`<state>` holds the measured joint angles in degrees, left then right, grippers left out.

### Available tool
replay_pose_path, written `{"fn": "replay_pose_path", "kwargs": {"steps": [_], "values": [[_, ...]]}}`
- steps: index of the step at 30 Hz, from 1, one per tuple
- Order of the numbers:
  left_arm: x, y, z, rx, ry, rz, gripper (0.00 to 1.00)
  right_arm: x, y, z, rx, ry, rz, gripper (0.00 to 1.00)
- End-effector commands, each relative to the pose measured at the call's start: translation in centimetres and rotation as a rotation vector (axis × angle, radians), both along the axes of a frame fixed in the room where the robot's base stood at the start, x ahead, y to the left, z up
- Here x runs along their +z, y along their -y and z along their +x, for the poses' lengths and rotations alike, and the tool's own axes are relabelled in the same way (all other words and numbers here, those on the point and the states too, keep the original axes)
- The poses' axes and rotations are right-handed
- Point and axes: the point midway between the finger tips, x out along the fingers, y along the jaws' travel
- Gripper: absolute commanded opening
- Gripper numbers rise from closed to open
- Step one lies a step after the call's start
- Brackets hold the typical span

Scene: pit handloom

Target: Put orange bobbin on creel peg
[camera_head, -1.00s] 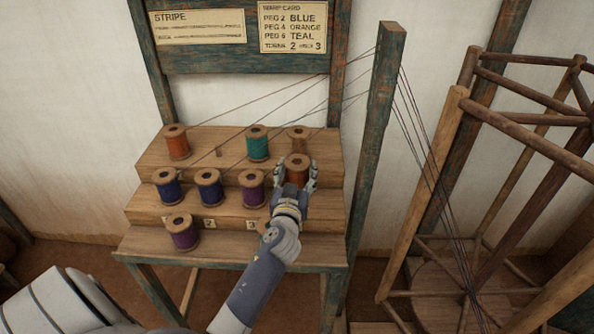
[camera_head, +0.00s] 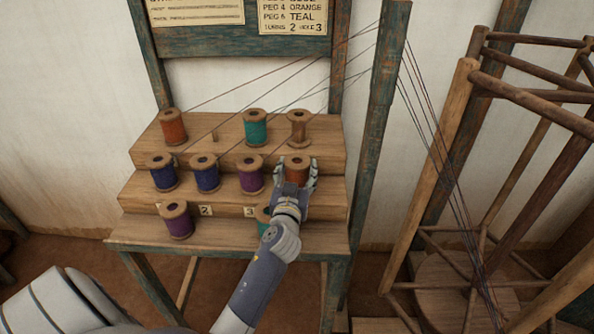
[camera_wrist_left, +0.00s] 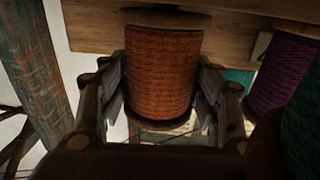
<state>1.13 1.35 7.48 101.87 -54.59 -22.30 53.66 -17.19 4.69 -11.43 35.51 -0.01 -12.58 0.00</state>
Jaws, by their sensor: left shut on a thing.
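The orange bobbin (camera_head: 297,168) is upright between the fingers of my left gripper (camera_head: 298,174), at the right end of the creel's middle step. In the left wrist view the orange bobbin (camera_wrist_left: 163,70) fills the space between the two fingers. My left gripper is shut on it. The hand hides the bobbin's lower end and any creel peg under it, so I cannot tell whether it rests on the step. A bare peg (camera_head: 213,137) shows on the top step. My right gripper is not in view.
A purple bobbin (camera_head: 250,175) stands close left. A post (camera_head: 378,110) and wooden reel (camera_head: 440,160) stand right.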

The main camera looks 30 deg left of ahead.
Motion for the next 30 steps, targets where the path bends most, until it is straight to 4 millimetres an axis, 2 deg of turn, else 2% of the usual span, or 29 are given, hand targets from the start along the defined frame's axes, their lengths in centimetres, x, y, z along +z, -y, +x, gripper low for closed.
{"fn": "replay_pose_path", "kwargs": {"steps": [3,4,7,15,19,30], "values": [[0.12,0.00,0.01,0.000,0.001,0.000,0.32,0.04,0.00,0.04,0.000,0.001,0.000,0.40],[0.12,0.00,0.01,0.000,0.002,0.001,0.60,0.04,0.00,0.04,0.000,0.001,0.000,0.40],[0.11,0.00,0.01,0.000,0.001,0.000,0.81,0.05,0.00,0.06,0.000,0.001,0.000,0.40],[0.06,0.00,0.01,0.000,0.001,0.000,0.81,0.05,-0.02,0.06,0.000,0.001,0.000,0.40],[-0.01,-0.01,0.00,0.000,-0.001,0.000,0.98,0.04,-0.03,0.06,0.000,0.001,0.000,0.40],[0.06,-0.01,0.00,0.000,0.000,0.000,0.98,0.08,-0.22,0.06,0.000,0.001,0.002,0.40]]}}
